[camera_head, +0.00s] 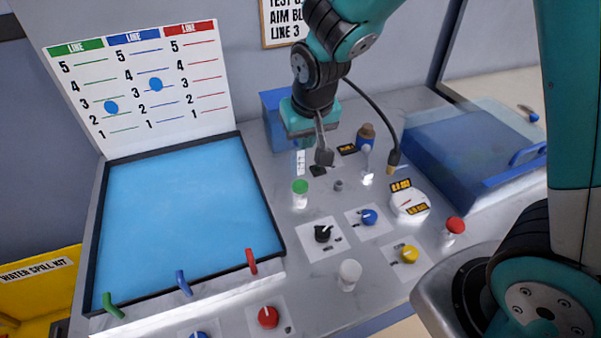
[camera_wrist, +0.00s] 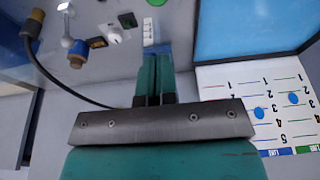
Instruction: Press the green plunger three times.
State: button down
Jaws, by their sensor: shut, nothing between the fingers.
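The green plunger (camera_head: 299,187) has a green cap on a pale clear body and stands upright on the grey panel, right of the blue pool. My gripper (camera_head: 324,157) is shut and empty, up and to the right of the green plunger in the head view, apart from it. In the wrist view my gripper (camera_wrist: 154,60) shows two teal fingers side by side. A green round top (camera_wrist: 157,2), probably the plunger, is cut off by the top edge there, beyond the fingertips.
A white-capped plunger (camera_head: 349,272) and a red-capped one (camera_head: 455,226) stand on the panel. Black (camera_head: 323,233), blue (camera_head: 369,216), yellow (camera_head: 409,255) and red (camera_head: 268,317) knobs are around. A hose nozzle (camera_head: 393,165) and a gauge (camera_head: 410,203) lie to the right.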

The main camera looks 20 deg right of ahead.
aim_at(300, 186)
jog(key=p+x, duration=0.1)
jog(key=x, duration=0.3)
jog(key=p+x, duration=0.1)
jog(key=x, duration=0.3)
jog(key=s+p+x, duration=0.1)
jog(key=x, duration=0.3)
jog(key=shift+w+f, duration=0.1)
jog(key=shift+f, duration=0.25)
jog(key=shift+f+p, duration=0.3)
jog(key=shift+f, duration=0.3)
notch_tip(300, 186, down, 3)
jog(key=b, duration=0.3)
jog(key=shift+r, duration=0.1)
jog(key=shift+r+p, duration=0.1)
jog(key=shift+p, duration=0.2)
jog(key=shift+r, duration=0.35)
notch_tip(300, 186, up, 3)
jog(key=p, duration=0.3)
jog(key=shift+r, duration=0.25)
jog(key=b+v, duration=0.3)
jog(key=v, duration=0.6)
jog(key=shift+r, duration=0.35)
